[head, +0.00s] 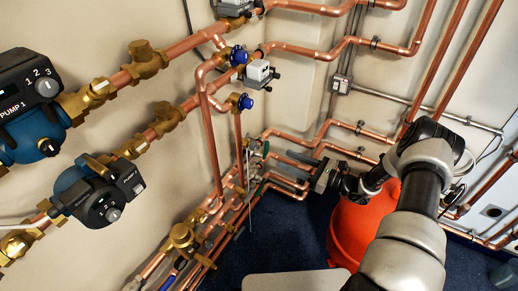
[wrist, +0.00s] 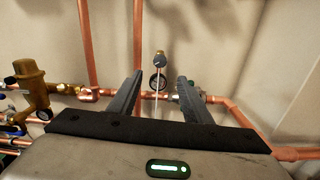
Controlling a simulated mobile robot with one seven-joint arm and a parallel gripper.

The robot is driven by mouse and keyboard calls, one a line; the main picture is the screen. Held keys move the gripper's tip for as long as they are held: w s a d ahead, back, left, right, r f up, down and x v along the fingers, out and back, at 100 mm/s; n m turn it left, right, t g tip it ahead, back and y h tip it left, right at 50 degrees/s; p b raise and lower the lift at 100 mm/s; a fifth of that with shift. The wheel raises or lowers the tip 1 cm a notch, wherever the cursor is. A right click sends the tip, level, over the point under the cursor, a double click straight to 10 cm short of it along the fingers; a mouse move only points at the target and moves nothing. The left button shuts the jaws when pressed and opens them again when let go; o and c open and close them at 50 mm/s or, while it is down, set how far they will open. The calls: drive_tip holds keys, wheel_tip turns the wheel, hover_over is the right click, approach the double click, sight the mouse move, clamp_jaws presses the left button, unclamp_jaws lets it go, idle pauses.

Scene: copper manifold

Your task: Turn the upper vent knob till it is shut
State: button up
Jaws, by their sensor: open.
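My gripper (wrist: 160,82) is open, with one finger on each side of a small fitting in the wrist view. In the head view my gripper (head: 283,170) reaches left to the pipe manifold (head: 215,205), where the small fittings are hard to make out.
Copper pipes (wrist: 90,45) run up the wall behind the fingers, and a larger brass valve (wrist: 31,85) stands at left. Two pumps (head: 95,195) and blue-knobbed valves (head: 245,102) are at left in the head view. An orange vessel (head: 350,228) stands below my arm.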

sight(256, 147)
drive_tip(key=b+x, duration=0.1)
drive_tip(key=x, duration=1.1)
drive_tip(key=shift+w+a, duration=0.15)
drive_tip(key=shift+a, duration=0.2)
drive_tip(key=c, duration=1.1)
drive_tip(key=shift+o, duration=0.2)
